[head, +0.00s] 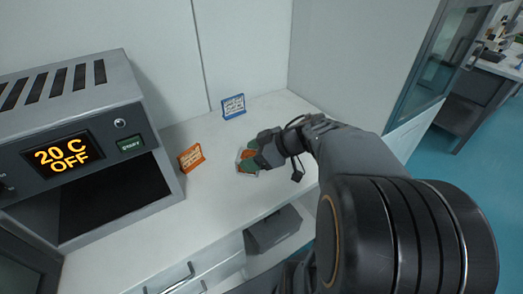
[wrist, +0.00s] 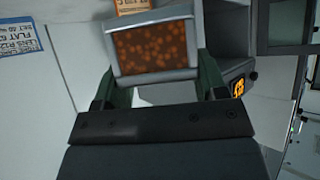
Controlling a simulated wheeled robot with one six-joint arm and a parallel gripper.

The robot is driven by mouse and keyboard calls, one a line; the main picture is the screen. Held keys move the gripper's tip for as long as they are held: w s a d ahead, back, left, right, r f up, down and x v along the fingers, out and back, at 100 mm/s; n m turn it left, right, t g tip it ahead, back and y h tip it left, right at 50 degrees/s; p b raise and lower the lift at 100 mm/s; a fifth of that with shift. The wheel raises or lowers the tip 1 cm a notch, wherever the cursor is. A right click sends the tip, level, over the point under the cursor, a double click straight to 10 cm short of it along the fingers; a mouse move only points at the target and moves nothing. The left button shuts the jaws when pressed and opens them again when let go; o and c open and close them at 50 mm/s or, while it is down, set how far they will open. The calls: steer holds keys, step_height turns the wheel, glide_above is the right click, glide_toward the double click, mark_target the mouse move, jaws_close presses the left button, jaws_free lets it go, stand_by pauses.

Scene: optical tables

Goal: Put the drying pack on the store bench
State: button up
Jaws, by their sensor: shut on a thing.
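The drying pack is a grey-framed block with a window of orange-brown beads. It shows clearly in the wrist view (wrist: 155,46), and a small part of it shows in the head view (head: 241,157). My gripper (head: 248,158) is shut on it, with a green finger at each side in the wrist view (wrist: 157,80). The pack is at or just over the white bench top (head: 225,190); I cannot tell whether it touches. I cannot tell from these frames which bench is the store bench.
A grey oven (head: 75,150) reading "20 C OFF", its chamber dark, stands at the left. An orange sign (head: 190,158) and a blue sign (head: 233,106) stand on the bench. Walls close the back and right. Another table (head: 490,75) is far right across blue floor.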

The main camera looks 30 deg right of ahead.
steer(key=w+d+f+b, duration=0.1)
steer(key=w+d+f, duration=0.5)
steer(key=f, duration=0.1)
steer(key=shift+w+d+b, duration=0.1)
steer(key=shift+w+b, duration=0.25)
steer(key=shift+w, duration=0.05)
steer(key=shift+w+d+f, duration=0.4)
steer(key=shift+f, duration=0.3)
steer(key=shift+f+b, duration=0.6)
steer(key=shift+f, duration=0.95)
steer(key=shift+f, duration=0.15)
steer(key=o, duration=1)
